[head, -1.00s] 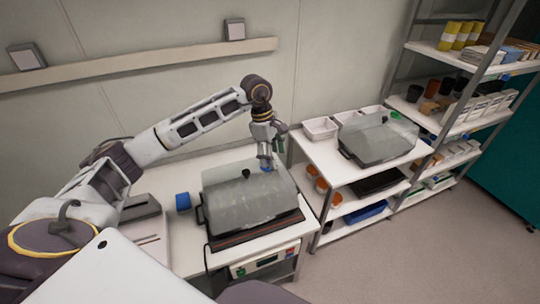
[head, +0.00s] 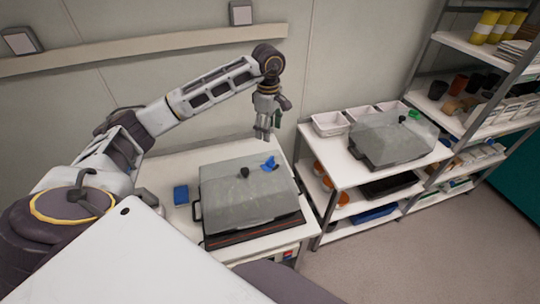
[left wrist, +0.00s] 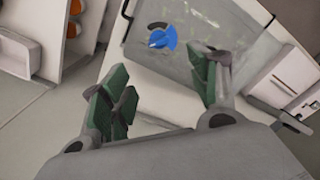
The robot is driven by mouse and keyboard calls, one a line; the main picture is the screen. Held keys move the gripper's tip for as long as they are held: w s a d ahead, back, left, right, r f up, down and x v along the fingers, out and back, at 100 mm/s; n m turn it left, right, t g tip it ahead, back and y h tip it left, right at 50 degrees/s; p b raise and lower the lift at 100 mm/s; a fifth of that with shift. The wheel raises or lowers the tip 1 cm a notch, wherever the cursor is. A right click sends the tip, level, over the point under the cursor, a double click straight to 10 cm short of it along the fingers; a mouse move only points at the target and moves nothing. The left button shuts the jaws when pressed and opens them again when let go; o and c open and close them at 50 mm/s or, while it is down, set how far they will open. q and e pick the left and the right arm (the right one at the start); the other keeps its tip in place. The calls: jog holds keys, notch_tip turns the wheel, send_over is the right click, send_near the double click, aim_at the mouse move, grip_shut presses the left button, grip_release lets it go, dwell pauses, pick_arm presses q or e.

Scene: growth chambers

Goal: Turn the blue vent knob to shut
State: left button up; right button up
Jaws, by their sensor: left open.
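The blue vent knob (head: 270,163) sits on top of the grey translucent lid (head: 228,190) of the growth chamber, near its back right corner. In the left wrist view the knob (left wrist: 163,39) shows as a blue disc with a raised bar, beside a dark curved mark on the lid (left wrist: 205,32). My left gripper (head: 264,134) hangs above and behind the knob in the head view, apart from it. Its green-padded fingers (left wrist: 160,100) are spread and empty in the left wrist view. My right gripper is in neither view.
A black knob (head: 244,172) stands on the same lid. A blue box (head: 181,195) lies left of the chamber. A second lidded chamber (head: 395,143) and white trays (head: 330,123) stand on the table to the right. A wall rail (head: 140,48) runs behind.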

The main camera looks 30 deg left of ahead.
aim_at(270, 161)
pick_arm(q)
notch_tip(270, 161, down, 14)
jog(key=p, duration=0.3)
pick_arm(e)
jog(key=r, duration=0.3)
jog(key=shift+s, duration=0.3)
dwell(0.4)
pick_arm(q)
jog(key=c, duration=1)
